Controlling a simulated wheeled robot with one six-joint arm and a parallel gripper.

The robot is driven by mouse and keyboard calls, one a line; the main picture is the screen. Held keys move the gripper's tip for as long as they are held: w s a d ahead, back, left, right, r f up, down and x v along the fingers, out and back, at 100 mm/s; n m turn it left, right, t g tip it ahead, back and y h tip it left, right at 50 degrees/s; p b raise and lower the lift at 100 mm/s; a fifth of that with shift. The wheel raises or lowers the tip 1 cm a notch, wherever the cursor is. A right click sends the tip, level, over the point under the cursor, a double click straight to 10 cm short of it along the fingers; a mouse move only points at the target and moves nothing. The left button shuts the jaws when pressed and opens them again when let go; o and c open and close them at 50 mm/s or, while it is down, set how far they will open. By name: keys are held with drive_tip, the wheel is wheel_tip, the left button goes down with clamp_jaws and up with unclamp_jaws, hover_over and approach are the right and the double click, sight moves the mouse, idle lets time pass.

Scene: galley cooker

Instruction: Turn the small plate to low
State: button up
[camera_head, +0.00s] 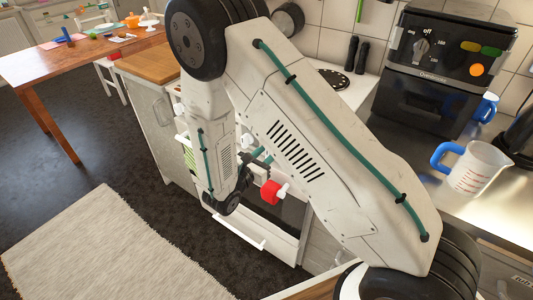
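The white cooker stands behind my arm, and its white top (352,93) shows on the right of the arm. One dark round hotplate (335,79) is visible on it; any others are hidden, and I cannot tell whether this is the small plate. Part of the front shows, with white knobs (247,140) on it. I cannot tell which knob serves the small plate, nor read any setting. My gripper (258,164) is partly hidden by my arm, close to the cooker front. Its fingers are not clear, and I cannot tell whether it touches a knob.
A red object (271,192) is near the cooker front. The oven handle (240,232) is below. A black toaster oven (438,65) and measuring jug (478,168) stand on the right counter. A wooden table (75,65) is at the back left. The floor by the rug (100,250) is clear.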

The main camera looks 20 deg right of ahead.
drive_tip(key=shift+m, duration=0.3)
drive_tip(key=m, duration=0.3)
drive_tip(key=shift+s+d+f+m, duration=0.1)
drive_tip(key=shift+s+d+m, duration=0.1)
drive_tip(key=shift+m, duration=0.2)
drive_tip(key=shift+s+f+m, duration=0.1)
drive_tip(key=shift+s+m, duration=0.1)
drive_tip(key=shift+m, duration=1.8)
drive_tip(key=o, duration=0.7)
